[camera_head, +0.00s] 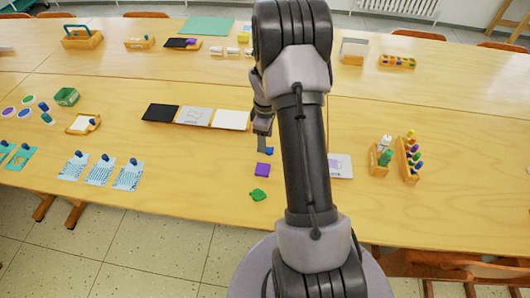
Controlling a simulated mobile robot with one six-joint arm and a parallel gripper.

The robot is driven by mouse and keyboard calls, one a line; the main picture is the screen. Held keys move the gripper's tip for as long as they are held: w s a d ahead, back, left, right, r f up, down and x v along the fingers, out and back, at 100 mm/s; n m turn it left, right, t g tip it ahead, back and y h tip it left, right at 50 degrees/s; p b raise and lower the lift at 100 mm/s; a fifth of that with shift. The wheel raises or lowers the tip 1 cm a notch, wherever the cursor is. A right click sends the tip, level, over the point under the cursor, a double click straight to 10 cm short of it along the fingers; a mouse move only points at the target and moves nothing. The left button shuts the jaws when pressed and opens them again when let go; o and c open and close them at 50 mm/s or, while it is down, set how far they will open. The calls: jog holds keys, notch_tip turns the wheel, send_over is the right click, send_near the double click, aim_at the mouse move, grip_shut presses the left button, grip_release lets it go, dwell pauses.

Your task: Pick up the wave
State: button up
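A small blue piece (269,151) lies on the wooden table right at the tip of my gripper (264,141). It is partly hidden by the gripper, and its shape is too small to make out; it may be the wave. My gripper points down over it, and I cannot tell whether it touches the piece or whether the fingers are open.
A row of black, grey and white squares (195,116) lies left of my gripper. A white card (340,166) lies to the right, partly behind my arm. Wooden holders (409,160) with coloured items stand farther right. Blue patterned cards (100,171) lie at left.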

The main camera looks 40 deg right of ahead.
notch_tip(320, 180, down, 4)
jog(key=shift+f+b, duration=0.2)
jog(key=shift+b, duration=0.75)
jog(key=shift+r, duration=0.15)
jog(key=shift+c, duration=0.7)
grip_shut()
